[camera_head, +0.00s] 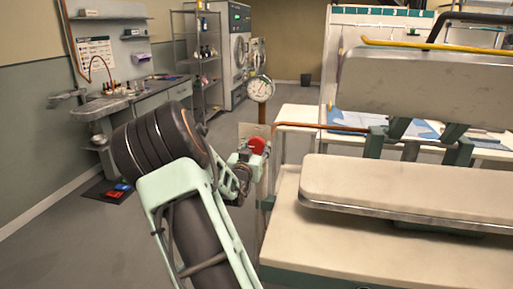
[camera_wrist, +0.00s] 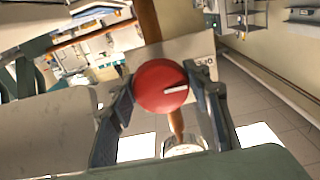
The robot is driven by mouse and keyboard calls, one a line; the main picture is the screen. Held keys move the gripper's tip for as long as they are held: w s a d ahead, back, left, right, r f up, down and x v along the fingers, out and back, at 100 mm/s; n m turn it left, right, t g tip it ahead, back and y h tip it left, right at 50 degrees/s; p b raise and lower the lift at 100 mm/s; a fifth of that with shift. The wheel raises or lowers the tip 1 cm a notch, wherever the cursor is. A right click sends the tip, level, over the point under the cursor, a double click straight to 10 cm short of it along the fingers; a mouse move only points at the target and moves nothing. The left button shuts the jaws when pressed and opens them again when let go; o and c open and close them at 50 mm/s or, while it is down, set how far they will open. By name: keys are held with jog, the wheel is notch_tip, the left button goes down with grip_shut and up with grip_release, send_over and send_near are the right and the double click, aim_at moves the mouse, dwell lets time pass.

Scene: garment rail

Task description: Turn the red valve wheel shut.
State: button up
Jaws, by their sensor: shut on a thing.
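The red valve wheel (camera_head: 257,146) is a small round red knob on a copper pipe, just below a round white gauge (camera_head: 260,89). In the wrist view the red valve wheel (camera_wrist: 162,86) faces me, with a white line pointing right. My gripper (camera_head: 244,158) reaches it from the left in the head view. In the wrist view the two fingers of my gripper (camera_wrist: 163,88) stand on either side of the wheel and are shut on it. Part of the wheel's rim is hidden by the fingers.
A pressing machine with a pale padded board (camera_head: 410,190) stands close on the right. A copper pipe (camera_head: 310,125) runs beside it. A grey counter (camera_head: 130,98) and a wire shelf (camera_head: 203,70) stand at the back left. The floor (camera_head: 60,225) at the left is mostly clear.

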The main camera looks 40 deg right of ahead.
jog(key=shift+f+b, duration=0.15)
jog(key=shift+b, duration=0.4)
jog(key=shift+c, duration=0.4)
jog(key=m+b, duration=0.2)
jog(key=b, duration=0.2)
jog(key=shift+f+m+b, duration=0.2)
jog(key=shift+m+b, duration=0.1)
jog(key=shift+m, duration=0.1)
jog(key=m+b, duration=0.5)
jog(key=b, duration=0.3)
jog(key=shift+w+r, duration=0.1)
jog(key=m+b, duration=0.5)
jog(key=b, duration=0.1)
jog(key=shift+r+m, duration=0.15)
jog(key=shift+m, duration=0.25)
jog(key=shift+a+r+m+b, duration=0.1)
jog(key=shift+r+m+b, duration=0.05)
jog(key=shift+m+b, duration=0.8)
jog(key=shift+r+m+b, duration=0.1)
jog(key=shift+m+b, duration=0.6)
jog(key=shift+m, duration=0.35)
jog(key=shift+r+m, duration=0.1)
jog(key=shift+m, duration=0.2)
jog(key=o, duration=1.2)
